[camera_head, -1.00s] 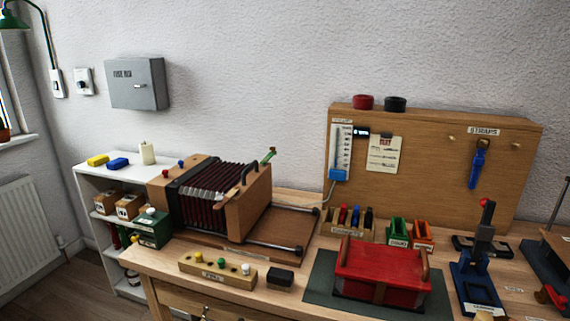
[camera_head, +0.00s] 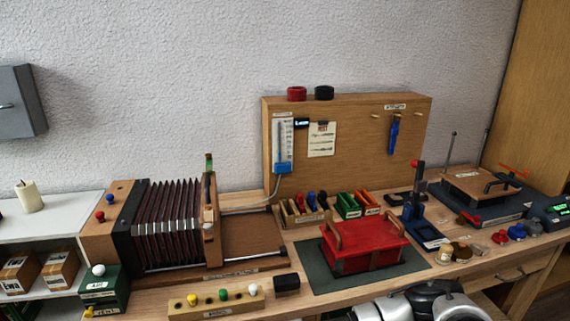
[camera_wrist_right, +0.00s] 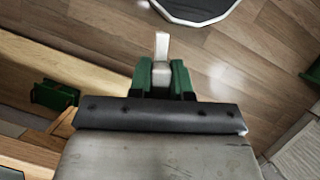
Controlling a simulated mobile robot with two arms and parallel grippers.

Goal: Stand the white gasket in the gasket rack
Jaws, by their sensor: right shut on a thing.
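My right gripper (camera_wrist_right: 162,82) shows in the right wrist view, with green fingers shut on the white gasket (camera_wrist_right: 162,47). The gasket looks like a thin pale strip, upright between the fingertips and sticking out past them, above the wooden floor. The gasket rack (camera_head: 304,217) appears to be the small wooden slotted holder in the head view, at the foot of the pegboard; its label is too small to read. Red, blue and dark pieces stand in it. The right gripper and the gasket are not visible in the head view. My left gripper is in neither view.
A red lidded box (camera_head: 362,250) on a dark mat stands in front of the rack. Green (camera_head: 348,206) and orange (camera_head: 369,203) bins stand right of it. The bellows (camera_head: 167,225) are at left. A peg block (camera_head: 215,303) lies at the front edge.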

